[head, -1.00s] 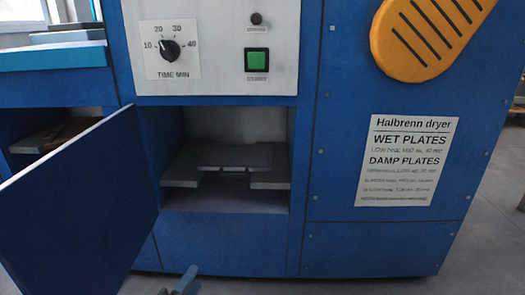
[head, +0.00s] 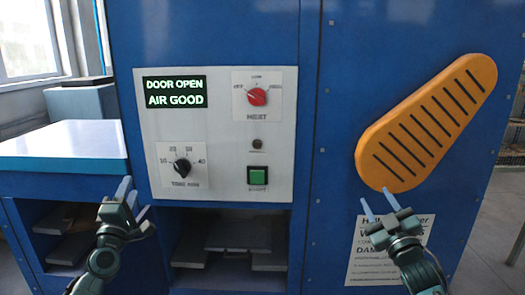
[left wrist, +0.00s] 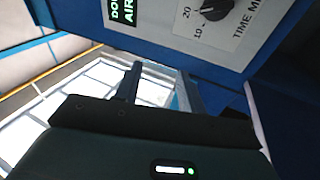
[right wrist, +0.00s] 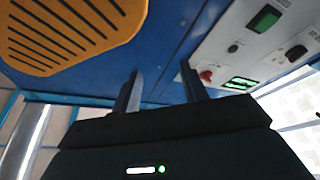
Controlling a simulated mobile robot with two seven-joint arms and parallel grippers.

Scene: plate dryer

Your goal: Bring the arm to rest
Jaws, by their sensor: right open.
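My left gripper (head: 133,200) is raised in front of the blue dryer, left of its control panel (head: 220,130). Its fingers are apart and empty, and they also show apart in the left wrist view (left wrist: 160,76). My right gripper (head: 378,201) is raised in front of the dryer's right side, just below the orange vent cover (head: 425,125). It is open and empty, as the right wrist view (right wrist: 160,74) shows too. Neither gripper visibly touches anything. The display (head: 175,93) reads DOOR OPEN, AIR GOOD.
The dryer's open compartment (head: 228,245) with grey plates shows at the bottom. At left a blue unit with a pale top (head: 65,140) has open shelves. A notice (head: 365,255) is partly hidden behind my right arm. I cannot make out the compartment door clearly.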

